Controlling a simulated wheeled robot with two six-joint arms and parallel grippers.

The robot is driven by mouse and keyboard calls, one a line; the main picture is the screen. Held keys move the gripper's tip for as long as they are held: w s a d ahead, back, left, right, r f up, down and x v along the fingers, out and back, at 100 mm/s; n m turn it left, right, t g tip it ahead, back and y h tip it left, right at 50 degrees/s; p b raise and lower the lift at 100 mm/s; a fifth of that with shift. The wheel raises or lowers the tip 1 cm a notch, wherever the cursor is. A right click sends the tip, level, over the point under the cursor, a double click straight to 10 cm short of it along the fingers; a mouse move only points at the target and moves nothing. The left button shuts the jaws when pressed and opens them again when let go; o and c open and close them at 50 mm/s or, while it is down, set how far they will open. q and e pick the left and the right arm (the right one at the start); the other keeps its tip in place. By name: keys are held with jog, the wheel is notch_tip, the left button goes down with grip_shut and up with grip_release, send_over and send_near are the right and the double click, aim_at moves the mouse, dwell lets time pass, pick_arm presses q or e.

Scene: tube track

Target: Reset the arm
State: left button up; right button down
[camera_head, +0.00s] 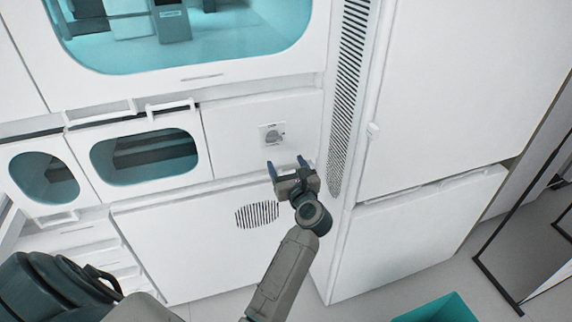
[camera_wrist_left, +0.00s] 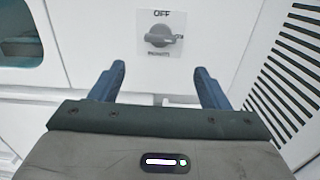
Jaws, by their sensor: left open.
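My left gripper (camera_head: 285,162) is open and empty in the head view, its two blue fingers pointing at the white cabinet front. It hangs just below a grey rotary knob (camera_head: 273,137) on a small square plate. In the left wrist view the open fingers (camera_wrist_left: 159,72) stand apart, with the knob (camera_wrist_left: 160,37) beyond and above them. The plate reads "OFF" above the knob; the smaller lettering is hard to read. I see no contact between the fingers and the knob. My right gripper is not in view.
A slotted vent strip (camera_head: 350,85) runs right of the knob, beside tall white cabinet doors (camera_head: 450,90). Windowed doors (camera_head: 145,157) with protruding handles are at left. A round grille (camera_head: 257,214) is below. A teal bin (camera_head: 440,309) stands on the floor at lower right.

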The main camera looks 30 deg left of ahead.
pick_arm(q)
jog(key=s+d+f+m+t+h, duration=0.1)
jog(key=s+d+f+m+h, duration=0.25)
jog(key=f+m, duration=0.8)
jog(key=s+d+f+m+h, duration=0.2)
jog(key=s+f+m+h, duration=0.15)
jog(key=f+m, duration=0.8)
jog(key=s+d+f+m+t+h, duration=0.1)
jog(key=s+d+f+m+h, duration=0.15)
jog(key=f+m+h, duration=0.85)
jog(key=s+a+f+m+g+y, duration=0.1)
jog(key=s+f+m+g, duration=0.3)
jog(key=s+f, duration=0.6)
jog(key=s+a+f+m+g+y, duration=0.2)
jog(key=s+f+m+g, duration=0.2)
jog(key=s+f, duration=0.5)
jog(key=s+a+f+m+g+y, duration=0.1)
jog(key=s+f+m+g, duration=0.3)
jog(key=s+f, duration=0.6)
jog(key=s+y, duration=0.1)
jog(key=s, duration=1.1)
jog(key=shift+s+a+f, duration=0.2)
jog(key=shift+a+f, duration=0.05)
jog(key=shift+f, duration=0.05)
